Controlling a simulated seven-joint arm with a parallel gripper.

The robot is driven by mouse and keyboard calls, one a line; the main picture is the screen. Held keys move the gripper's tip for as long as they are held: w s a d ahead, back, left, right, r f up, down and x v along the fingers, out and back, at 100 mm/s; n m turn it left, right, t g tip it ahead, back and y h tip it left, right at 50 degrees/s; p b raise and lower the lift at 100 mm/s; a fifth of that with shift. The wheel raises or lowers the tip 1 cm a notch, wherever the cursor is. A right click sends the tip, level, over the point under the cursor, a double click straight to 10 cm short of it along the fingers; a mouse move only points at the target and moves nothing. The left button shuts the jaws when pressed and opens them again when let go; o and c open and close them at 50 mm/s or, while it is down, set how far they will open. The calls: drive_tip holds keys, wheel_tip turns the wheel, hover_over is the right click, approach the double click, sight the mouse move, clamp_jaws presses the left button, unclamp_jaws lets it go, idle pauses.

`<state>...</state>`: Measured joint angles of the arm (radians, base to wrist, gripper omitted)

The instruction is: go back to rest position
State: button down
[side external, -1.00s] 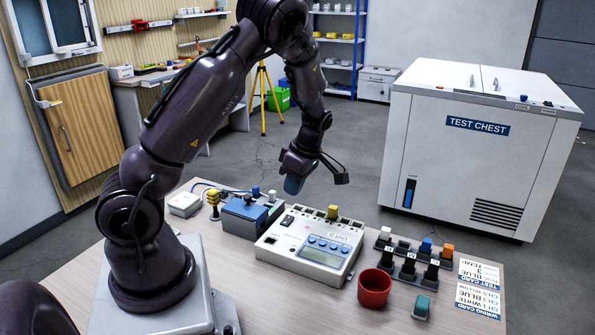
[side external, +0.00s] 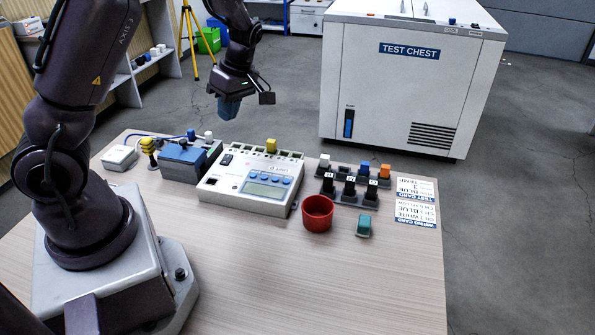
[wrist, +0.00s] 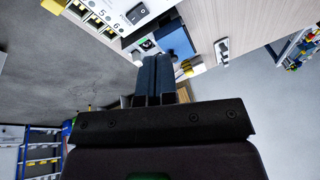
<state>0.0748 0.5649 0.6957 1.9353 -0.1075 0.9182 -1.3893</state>
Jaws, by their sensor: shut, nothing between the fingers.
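My gripper (side external: 229,107) hangs in the air above the back of the table, behind and above the white device, with its blue fingers pointing down. It is shut and empty. In the wrist view its two fingers (wrist: 155,78) lie side by side with nothing between them. The white device (side external: 222,190) has a display, blue buttons and a yellow plug (side external: 271,145) in its back row. My gripper is apart from all of these.
A blue box (side external: 182,162) sits left of the device. A red cup (side external: 318,213), a teal block (side external: 364,226) and a black rack (side external: 349,190) with coloured plugs sit right. The white test chest (side external: 405,95) stands behind. The table's front is clear.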

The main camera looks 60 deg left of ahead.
drive_tip(key=s+d+r+m+t, duration=0.4)
drive_tip(key=d+r+m, duration=0.4)
drive_tip(key=d+m, duration=0.2)
drive_tip(key=s+d+r+m+t+h, duration=0.1)
drive_tip(key=s+d+r+m+t, duration=0.3)
drive_tip(key=d+r+m, duration=0.5)
drive_tip(key=s+d+m, duration=0.1)
drive_tip(key=m, duration=0.3)
drive_tip(key=shift+s+d+t+h, duration=0.15)
drive_tip(key=shift+s+t+h, duration=0.15)
drive_tip(key=shift+t, duration=0.1)
